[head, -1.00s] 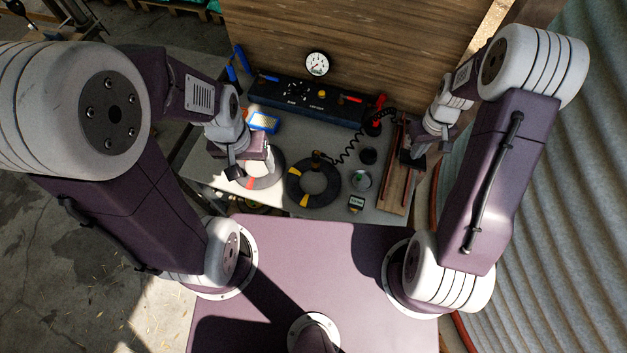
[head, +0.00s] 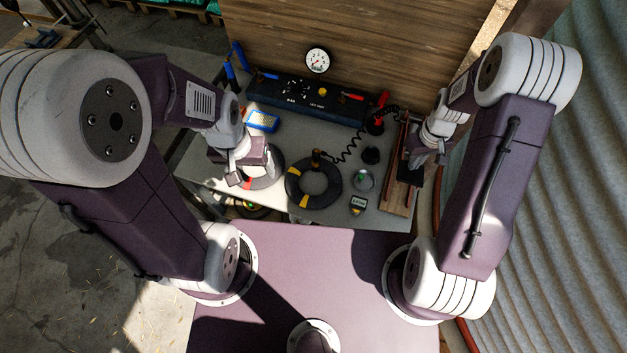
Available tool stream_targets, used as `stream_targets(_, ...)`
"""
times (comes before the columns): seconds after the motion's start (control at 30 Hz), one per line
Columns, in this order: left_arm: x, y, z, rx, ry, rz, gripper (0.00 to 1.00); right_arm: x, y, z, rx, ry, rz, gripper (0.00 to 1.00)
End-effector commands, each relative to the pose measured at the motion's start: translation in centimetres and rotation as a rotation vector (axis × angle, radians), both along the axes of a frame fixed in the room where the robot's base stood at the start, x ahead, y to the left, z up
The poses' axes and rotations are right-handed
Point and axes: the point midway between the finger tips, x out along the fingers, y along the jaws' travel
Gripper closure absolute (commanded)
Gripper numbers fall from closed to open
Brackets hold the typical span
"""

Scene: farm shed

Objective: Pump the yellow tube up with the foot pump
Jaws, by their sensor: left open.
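The tube with yellow bands (head: 295,182) is a black ring lying flat on the grey bench. A coiled black hose (head: 345,145) runs from its upper edge toward a red and black fitting (head: 376,122). A wooden board with red rods (head: 395,180), possibly the foot pump, lies at the bench's right side. My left gripper (head: 240,178) is open over a second ring with a red mark (head: 272,176), left of the yellow-banded tube. My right gripper (head: 409,174) is at the wooden board; its jaws are too dark and small to read, and contact is unclear.
A black panel (head: 300,98) with switches runs along the back, below a round gauge (head: 317,61) on the wooden wall. Corrugated metal (head: 560,200) stands right.

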Motion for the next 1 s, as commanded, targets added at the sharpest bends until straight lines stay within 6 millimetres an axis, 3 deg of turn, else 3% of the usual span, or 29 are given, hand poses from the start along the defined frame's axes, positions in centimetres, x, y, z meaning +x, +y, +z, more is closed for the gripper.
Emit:
stream_targets(0.27,0.0,0.0,-0.4,0.0,0.0,0.0,0.25,-0.1,0.0,-0.5,0.0,0.0,0.0,1.0)
stream_targets(1.0,0.0,0.0,-4.1,0.0,0.0,0.0,0.25,-1.0,0.3,-5.7,0.0,-0.001,0.0,1.0)
